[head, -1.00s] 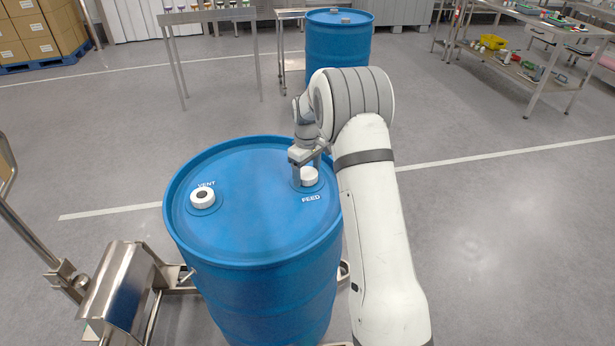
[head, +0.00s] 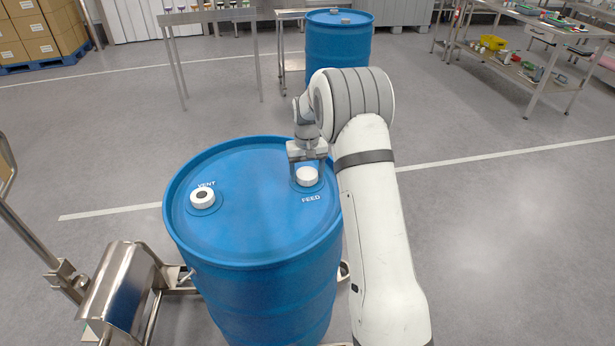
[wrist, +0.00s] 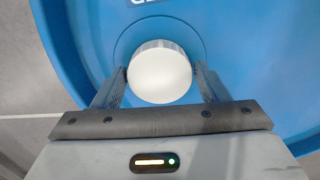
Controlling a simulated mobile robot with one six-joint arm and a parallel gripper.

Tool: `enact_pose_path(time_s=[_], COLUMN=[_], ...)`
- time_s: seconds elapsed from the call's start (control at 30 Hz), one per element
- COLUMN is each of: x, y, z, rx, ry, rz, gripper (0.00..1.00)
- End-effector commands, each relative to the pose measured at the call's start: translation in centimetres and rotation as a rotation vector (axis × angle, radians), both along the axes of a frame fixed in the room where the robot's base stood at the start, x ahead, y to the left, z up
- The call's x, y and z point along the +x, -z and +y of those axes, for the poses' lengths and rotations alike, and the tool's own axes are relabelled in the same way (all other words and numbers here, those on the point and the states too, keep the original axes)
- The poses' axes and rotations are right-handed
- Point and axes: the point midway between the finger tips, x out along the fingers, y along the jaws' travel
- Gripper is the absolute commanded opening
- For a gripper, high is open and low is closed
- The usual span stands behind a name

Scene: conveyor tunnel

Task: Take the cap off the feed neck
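The white round feed cap (head: 307,175) sits over the feed neck near the far right edge of the blue drum (head: 250,225), above the word FEED. In the wrist view the cap (wrist: 160,76) is centred between my fingers. My gripper (head: 307,168) points down over the cap, one finger on each side. My gripper (wrist: 161,74) looks open, with only a narrow gap between each finger and the cap. Whether the cap is raised on its neck cannot be told.
A vent cap (head: 202,195) with a dark centre sits at the drum's left. A steel drum handler (head: 120,290) stands at left. Another blue drum (head: 338,45) and a steel table (head: 207,17) stand behind. The floor at right is clear.

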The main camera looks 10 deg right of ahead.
Motion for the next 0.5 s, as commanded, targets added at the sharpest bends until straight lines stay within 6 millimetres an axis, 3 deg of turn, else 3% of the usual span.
enact_pose_path(time_s=[0.5], x=[0.00], y=[0.01], z=[0.01], rx=[0.000], ry=[-0.011], rz=[0.000], gripper=[0.27])
